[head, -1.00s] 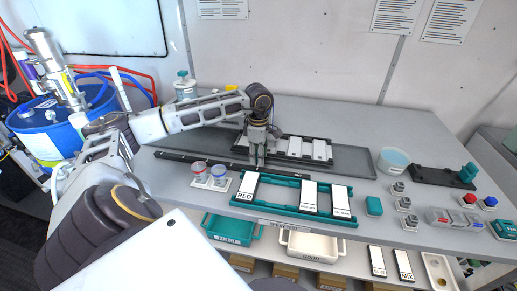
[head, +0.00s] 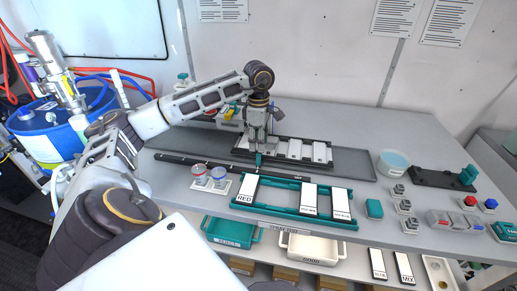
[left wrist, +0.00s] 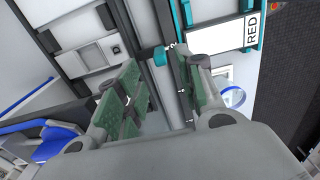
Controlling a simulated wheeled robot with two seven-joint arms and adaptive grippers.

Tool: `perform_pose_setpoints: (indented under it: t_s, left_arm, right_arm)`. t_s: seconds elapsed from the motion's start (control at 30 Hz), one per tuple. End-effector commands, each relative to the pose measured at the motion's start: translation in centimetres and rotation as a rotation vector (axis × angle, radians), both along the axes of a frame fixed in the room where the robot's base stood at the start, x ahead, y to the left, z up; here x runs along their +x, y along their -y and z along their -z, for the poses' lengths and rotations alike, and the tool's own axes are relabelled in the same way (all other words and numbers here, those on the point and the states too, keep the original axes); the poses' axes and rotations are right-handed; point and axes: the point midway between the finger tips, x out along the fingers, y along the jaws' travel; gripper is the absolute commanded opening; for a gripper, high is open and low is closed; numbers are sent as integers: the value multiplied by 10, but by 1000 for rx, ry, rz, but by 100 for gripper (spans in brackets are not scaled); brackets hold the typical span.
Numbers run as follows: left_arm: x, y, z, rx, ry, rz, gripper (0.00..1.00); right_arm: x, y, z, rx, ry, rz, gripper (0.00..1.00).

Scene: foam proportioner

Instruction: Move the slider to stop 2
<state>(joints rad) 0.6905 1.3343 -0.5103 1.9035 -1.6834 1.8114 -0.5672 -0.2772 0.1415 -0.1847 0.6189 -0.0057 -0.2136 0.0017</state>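A long black slide rail (head: 205,164) lies across the table behind the teal-framed card tray. A small teal knob (head: 258,160), which looks like the slider, stands on the rail near the left rear corner of that tray. My left gripper (head: 257,146) points down just above the knob. The left wrist view shows its fingers (left wrist: 155,85) apart with nothing between them, and the teal knob (left wrist: 160,56) just beyond the fingertips. I cannot read any stop marks on the rail. My right gripper is not in view.
The teal tray (head: 277,216) with white cards lies in front of the rail, and a black tray (head: 325,144) with white cards lies behind it. A tub (head: 392,162) stands at right.

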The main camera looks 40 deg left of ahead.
Motion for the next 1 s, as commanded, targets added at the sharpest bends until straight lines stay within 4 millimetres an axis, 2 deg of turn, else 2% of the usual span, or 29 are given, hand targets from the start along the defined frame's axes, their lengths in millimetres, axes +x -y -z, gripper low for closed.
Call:
perform_pose_setpoints:
  t_s: [0.2, 0.4, 1.0]
  left_arm:
    - [1, 0, -27, -1, 3, -1, 38]
    - [1, 0, -41, 0, 1, -1, 38]
    - [0, 0, -45, 0, 0, 0, 38]
  right_arm:
    - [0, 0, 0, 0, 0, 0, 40]
    - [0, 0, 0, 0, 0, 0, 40]
    - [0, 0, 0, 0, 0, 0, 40]
